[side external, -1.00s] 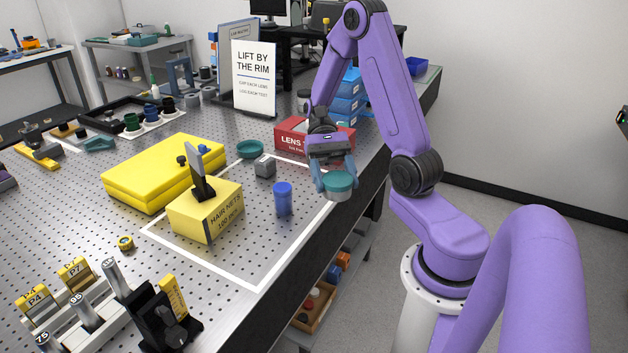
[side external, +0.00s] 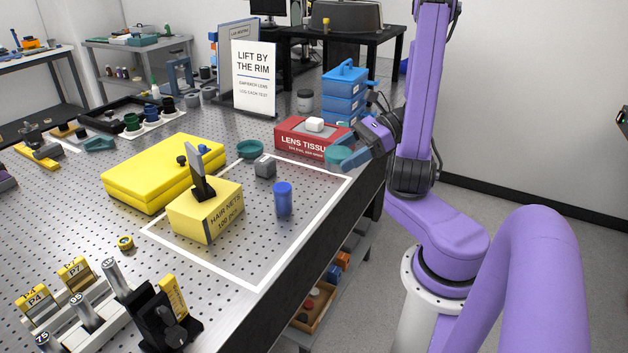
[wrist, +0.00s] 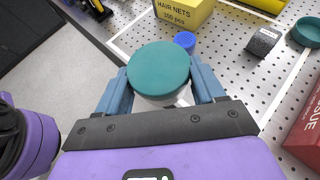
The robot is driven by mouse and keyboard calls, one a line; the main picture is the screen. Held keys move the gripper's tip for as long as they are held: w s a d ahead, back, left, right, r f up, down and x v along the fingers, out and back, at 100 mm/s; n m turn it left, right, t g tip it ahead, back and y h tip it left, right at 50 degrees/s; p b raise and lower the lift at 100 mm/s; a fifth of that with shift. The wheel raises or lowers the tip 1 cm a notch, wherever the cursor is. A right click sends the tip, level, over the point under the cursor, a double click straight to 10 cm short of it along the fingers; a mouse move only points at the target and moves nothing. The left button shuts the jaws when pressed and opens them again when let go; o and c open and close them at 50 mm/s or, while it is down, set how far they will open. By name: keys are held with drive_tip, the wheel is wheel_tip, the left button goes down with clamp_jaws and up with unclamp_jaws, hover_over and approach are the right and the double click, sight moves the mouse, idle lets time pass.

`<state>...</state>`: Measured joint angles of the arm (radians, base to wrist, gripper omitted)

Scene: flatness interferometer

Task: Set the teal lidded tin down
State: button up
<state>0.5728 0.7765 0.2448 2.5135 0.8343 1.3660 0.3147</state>
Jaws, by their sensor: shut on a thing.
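The teal lidded tin (wrist: 159,69) is between the two blue fingers of my gripper (wrist: 162,92) in the wrist view, its round teal lid facing the camera. In the side view the tin (side external: 338,154) shows at the fingertips of my gripper (side external: 345,160), in front of the red lens tissue box. The gripper is shut on the tin. The near finger hides part of it in the side view. The tin seems to be held above the table near its right edge; the gap below it cannot be judged.
A white-outlined area (side external: 255,288) on the perforated table holds a blue cylinder (side external: 283,199), a grey block (side external: 265,167) and the yellow hair nets box (side external: 207,212). A teal dish (side external: 250,149) lies at its far side. The red lens tissue box (side external: 303,140) stands behind. The outline's front part is clear.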

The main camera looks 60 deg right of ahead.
drive_tip(key=shift+s+d+r+m+t+h, duration=0.1)
drive_tip(key=shift+d+m+t+h, duration=0.75)
drive_tip(key=shift+m, duration=0.25)
drive_tip(key=shift+d, duration=0.3)
hover_over(319, 179)
drive_tip(key=f, duration=0.9)
drive_tip(key=shift+s+a, duration=0.25)
drive_tip(key=shift+s, duration=0.1)
drive_tip(key=shift+w+d+f, duration=0.15)
drive_tip(key=shift+w+f, duration=0.05)
drive_tip(key=shift+f, duration=0.05)
drive_tip(key=shift+w+d+f, duration=0.1)
drive_tip(key=shift+w+f, duration=0.05)
drive_tip(key=shift+f, duration=1.55)
drive_tip(key=shift+f, duration=0.15)
